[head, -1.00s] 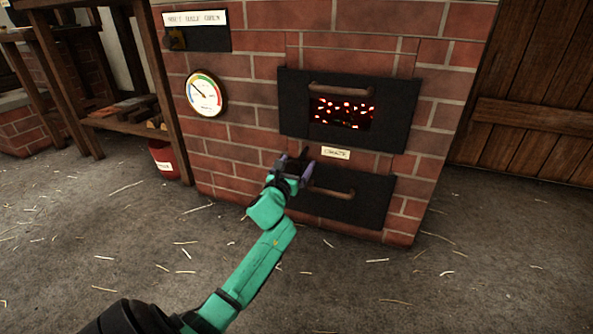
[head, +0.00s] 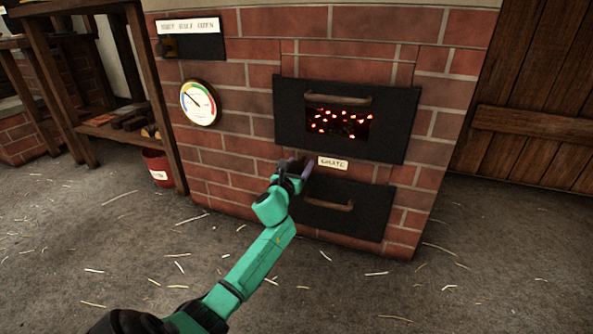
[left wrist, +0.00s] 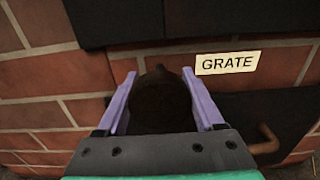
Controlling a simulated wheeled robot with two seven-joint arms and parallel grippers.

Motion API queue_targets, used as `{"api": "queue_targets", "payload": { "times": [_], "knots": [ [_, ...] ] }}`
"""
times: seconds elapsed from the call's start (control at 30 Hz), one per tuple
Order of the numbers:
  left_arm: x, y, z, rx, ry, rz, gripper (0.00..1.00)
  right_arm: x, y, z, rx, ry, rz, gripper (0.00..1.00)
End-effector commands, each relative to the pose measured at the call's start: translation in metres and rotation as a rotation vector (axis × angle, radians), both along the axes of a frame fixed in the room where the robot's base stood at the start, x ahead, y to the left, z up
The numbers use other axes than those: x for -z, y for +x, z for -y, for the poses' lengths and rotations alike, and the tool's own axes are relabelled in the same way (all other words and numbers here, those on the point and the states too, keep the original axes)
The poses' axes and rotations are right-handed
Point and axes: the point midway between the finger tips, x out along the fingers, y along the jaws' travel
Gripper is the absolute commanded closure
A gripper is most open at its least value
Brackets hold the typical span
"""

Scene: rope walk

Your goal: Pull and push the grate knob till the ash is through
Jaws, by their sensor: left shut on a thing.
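The grate knob (left wrist: 160,97) is a dark round knob between the purple fingers of my left gripper (head: 296,170), seen in the left wrist view. The gripper is shut on it, close to the brick face, left of the label reading GRATE (head: 333,163). In the head view the gripper hides most of the knob. The upper black door (head: 290,115) has a window with red embers glowing behind it. The lower black door (head: 375,210) has a brown handle and is closed. No ash can be made out. My right gripper is not in view.
A round gauge (head: 199,103) with coloured bands is on the brick wall at left. A wooden shelf (head: 118,131) and a red bucket (head: 157,168) stand left of the furnace. The floor (head: 400,290) holds only scattered straw.

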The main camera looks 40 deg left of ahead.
Motion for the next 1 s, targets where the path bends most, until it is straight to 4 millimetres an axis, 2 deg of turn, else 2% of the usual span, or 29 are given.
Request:
{"api": "queue_targets", "payload": {
  "times": [0.37,0.4,0.43,0.8,1.0],
  "knots": [
    [0.0,0.005,-0.002,0.0,-0.001,0.0,1.0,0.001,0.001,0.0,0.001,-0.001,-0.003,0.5],
    [0.0,0.005,-0.002,0.0,-0.001,0.0,0.16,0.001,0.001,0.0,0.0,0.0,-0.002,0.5],
    [0.0,0.005,-0.002,0.0,-0.001,0.0,0.04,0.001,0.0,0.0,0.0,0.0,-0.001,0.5],
    [0.0,0.003,-0.001,0.001,-0.001,-0.002,0.02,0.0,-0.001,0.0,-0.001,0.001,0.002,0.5],
    [-0.002,-0.02,0.008,0.002,-0.002,-0.005,0.02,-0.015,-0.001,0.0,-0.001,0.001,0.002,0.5]
  ]
}}
